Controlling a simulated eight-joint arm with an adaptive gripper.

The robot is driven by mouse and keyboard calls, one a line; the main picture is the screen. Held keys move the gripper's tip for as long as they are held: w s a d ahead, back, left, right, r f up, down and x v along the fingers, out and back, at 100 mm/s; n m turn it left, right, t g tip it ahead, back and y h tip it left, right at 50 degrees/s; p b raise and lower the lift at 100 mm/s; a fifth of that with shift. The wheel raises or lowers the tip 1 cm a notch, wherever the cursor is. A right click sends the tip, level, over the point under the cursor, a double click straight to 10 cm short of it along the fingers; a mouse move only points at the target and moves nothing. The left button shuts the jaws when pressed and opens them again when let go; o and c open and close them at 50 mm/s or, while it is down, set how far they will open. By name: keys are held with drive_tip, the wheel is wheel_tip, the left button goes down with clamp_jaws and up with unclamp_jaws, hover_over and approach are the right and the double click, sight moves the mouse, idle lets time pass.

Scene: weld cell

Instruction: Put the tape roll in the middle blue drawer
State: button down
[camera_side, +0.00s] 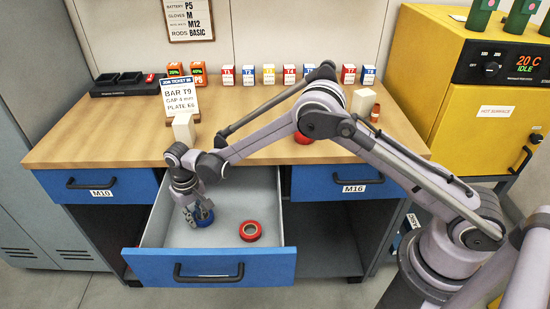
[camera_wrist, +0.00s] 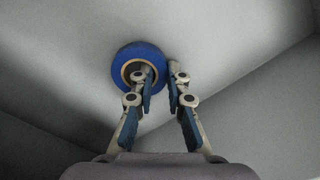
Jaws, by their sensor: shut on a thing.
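The middle blue drawer (camera_side: 210,264) is pulled open, and its grey inside faces up. My gripper (camera_side: 197,211) points down inside it, at the left part. It is shut on a blue tape roll (camera_side: 206,220), low over or on the drawer floor; I cannot tell if they touch. In the wrist view, the fingers (camera_wrist: 160,75) pinch the right side of the blue roll (camera_wrist: 122,68), one finger at its hole and one outside. A red tape roll (camera_side: 250,231) lies flat on the drawer floor, to the right of my gripper.
Closed blue drawers M10 (camera_side: 90,184) and M16 (camera_side: 345,182) flank the open one. The wooden bench top (camera_side: 100,135) carries a job ticket (camera_side: 179,100), a black tray (camera_side: 127,85) and several labelled boxes. A yellow oven (camera_side: 440,75) stands at right.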

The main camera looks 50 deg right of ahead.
drive_tip(key=c, duration=1.3)
unclamp_jaws()
drive_tip(key=shift+f, duration=0.1)
drive_tip(key=shift+c, duration=0.2)
